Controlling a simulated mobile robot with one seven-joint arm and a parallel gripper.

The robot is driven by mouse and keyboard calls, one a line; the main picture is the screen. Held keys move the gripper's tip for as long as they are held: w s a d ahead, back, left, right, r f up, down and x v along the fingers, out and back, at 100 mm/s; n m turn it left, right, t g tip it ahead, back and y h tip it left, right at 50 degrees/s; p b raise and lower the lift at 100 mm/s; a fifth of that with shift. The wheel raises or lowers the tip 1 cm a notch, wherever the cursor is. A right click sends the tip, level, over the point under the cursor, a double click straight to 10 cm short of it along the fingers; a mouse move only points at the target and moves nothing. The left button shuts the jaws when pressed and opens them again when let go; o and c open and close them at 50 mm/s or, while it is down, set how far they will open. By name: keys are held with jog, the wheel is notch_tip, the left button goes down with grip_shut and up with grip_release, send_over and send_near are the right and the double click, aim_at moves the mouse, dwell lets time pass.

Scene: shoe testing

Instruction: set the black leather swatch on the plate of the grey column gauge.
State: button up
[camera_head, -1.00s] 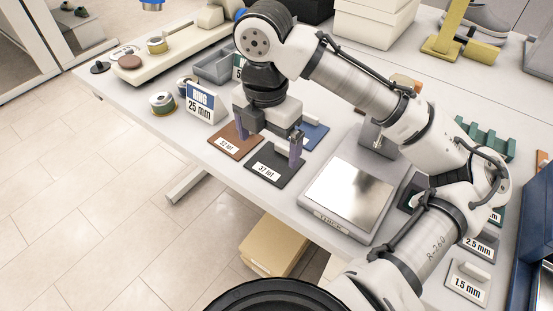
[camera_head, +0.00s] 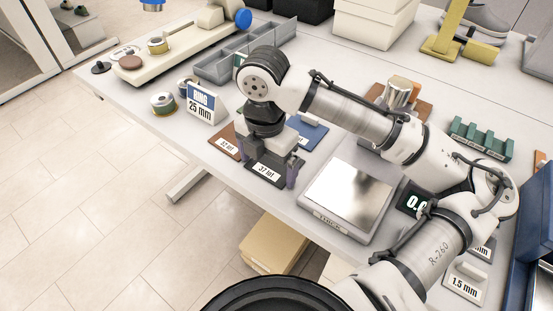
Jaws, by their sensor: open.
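The black leather swatch (camera_head: 267,173) lies flat on the table near its front edge, with a white label reading 37 lot. My gripper (camera_head: 267,165) is open and low over it, pointing down. One finger is at its left side and one at its right. Whether they touch the swatch is unclear, and the gripper covers its far part. The grey column gauge is mostly hidden behind my arm; I cannot make out its plate.
A brown swatch (camera_head: 224,146) and a blue swatch (camera_head: 309,132) lie close beside the black one. A scale with a shiny square plate (camera_head: 347,194) stands to the right. A sign reading RING 25 mm (camera_head: 203,103) stands to the left. My arm crosses above the table.

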jog(key=shift+f, duration=0.1)
jog(key=c, duration=0.7)
